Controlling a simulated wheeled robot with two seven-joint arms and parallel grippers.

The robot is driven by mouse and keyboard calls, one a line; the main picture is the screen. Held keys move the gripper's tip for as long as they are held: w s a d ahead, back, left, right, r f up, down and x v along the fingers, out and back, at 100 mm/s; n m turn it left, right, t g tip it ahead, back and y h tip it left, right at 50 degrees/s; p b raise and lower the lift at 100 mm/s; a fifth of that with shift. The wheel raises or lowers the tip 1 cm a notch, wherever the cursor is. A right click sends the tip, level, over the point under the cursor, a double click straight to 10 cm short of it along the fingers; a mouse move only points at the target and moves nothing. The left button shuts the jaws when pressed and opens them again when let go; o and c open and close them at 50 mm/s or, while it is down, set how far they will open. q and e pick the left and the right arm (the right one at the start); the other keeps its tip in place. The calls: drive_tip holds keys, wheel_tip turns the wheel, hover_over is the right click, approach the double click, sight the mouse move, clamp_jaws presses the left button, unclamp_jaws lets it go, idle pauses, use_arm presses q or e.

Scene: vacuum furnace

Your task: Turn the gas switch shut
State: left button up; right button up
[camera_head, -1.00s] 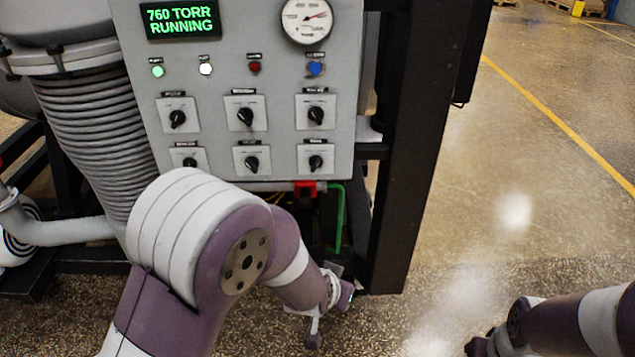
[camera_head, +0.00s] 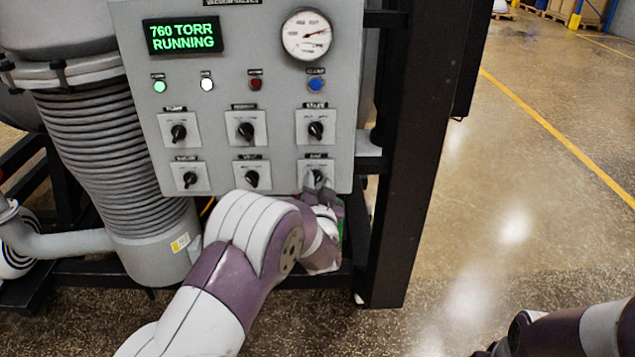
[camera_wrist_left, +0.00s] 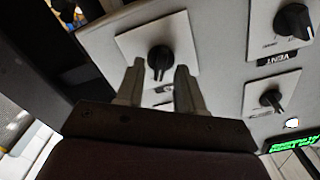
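The lower-right black rotary switch (camera_head: 318,176) sits on a white square plate on the grey control panel. Its label is too small to read, so I cannot confirm it is the gas switch. My left gripper (camera_head: 318,183) is in front of it and partly covers it. In the left wrist view the black knob (camera_wrist_left: 160,57) shows just beyond the gap between the two fingertips of my left gripper (camera_wrist_left: 157,72). The fingers are apart, one toward each side of the knob, and I see no grip on it. My right gripper is out of view; only its arm shows.
The panel carries several other similar knobs close by, such as the lower-middle one (camera_head: 251,179) and the upper-right one (camera_head: 316,130). A black frame post (camera_head: 405,150) stands right of the panel. A ribbed hose (camera_head: 105,150) is at left. The floor at right is clear.

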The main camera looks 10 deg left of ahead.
use_arm(q)
drive_tip(key=shift+w+a, duration=0.1)
drive_tip(key=shift+w, duration=0.15)
clamp_jaws()
